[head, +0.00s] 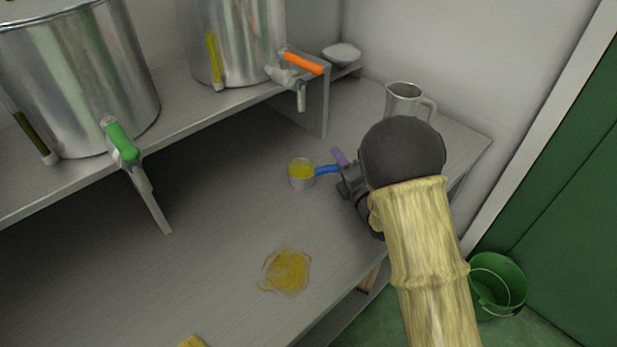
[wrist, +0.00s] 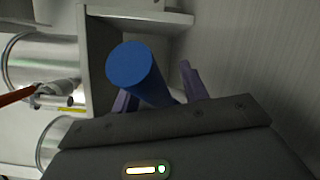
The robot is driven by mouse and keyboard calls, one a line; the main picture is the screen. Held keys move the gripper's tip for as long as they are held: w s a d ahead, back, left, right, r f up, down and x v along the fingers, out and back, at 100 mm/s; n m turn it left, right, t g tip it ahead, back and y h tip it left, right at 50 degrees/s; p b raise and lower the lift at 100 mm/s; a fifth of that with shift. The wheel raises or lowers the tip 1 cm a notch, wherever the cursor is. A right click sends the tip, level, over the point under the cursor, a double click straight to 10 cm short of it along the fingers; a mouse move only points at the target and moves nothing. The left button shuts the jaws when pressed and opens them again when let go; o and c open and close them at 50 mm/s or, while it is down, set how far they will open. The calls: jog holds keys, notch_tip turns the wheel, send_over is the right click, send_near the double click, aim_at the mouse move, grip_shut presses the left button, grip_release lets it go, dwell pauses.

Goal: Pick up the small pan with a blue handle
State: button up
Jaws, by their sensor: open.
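The small pan (head: 302,181) stands on the grey bench in the head view, with yellow contents and its blue handle (head: 327,170) pointing right. My gripper (head: 340,163) is at the handle's right end, with one purple finger showing above it. In the wrist view the blue handle (wrist: 136,68) is large and close, end towards the camera, and my gripper (wrist: 158,86) has its purple fingers apart. The handle appears between them, nearer the left finger. The pan's bowl is hidden in the wrist view. I cannot tell whether a finger touches the handle.
A steel jug (head: 402,101) stands behind my arm. Steel tanks with a green tap (head: 122,142) and an orange tap (head: 303,63) stand on a raised shelf. A straw-like yellow clump (head: 287,271) lies nearer on the bench. A green bucket (head: 497,285) is on the floor.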

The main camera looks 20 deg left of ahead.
dwell(0.3)
grip_shut()
jog(key=shift+r, duration=0.15)
notch_tip(320, 180, up, 18)
jog(key=p, duration=0.5)
dwell(1.0)
dwell(0.7)
